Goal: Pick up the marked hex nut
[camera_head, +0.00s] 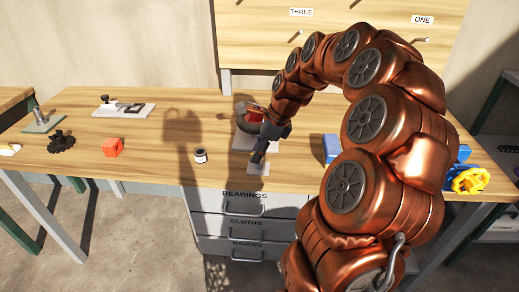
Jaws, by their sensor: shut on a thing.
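My gripper (258,157) points down at the middle of the wooden bench, just above a small pale card (259,169). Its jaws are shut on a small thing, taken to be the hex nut. The nut itself cannot be made out, as the fingers are dark and small in this view. Whether the held thing touches the bench or card cannot be told.
A red and dark device (253,114) on a pale plate stands right behind my gripper. A small white-and-dark jar (200,156) and an orange block (113,147) lie to the left. A blue block (330,148) is to the right, beside my arm. Labelled drawers (245,225) are below the bench.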

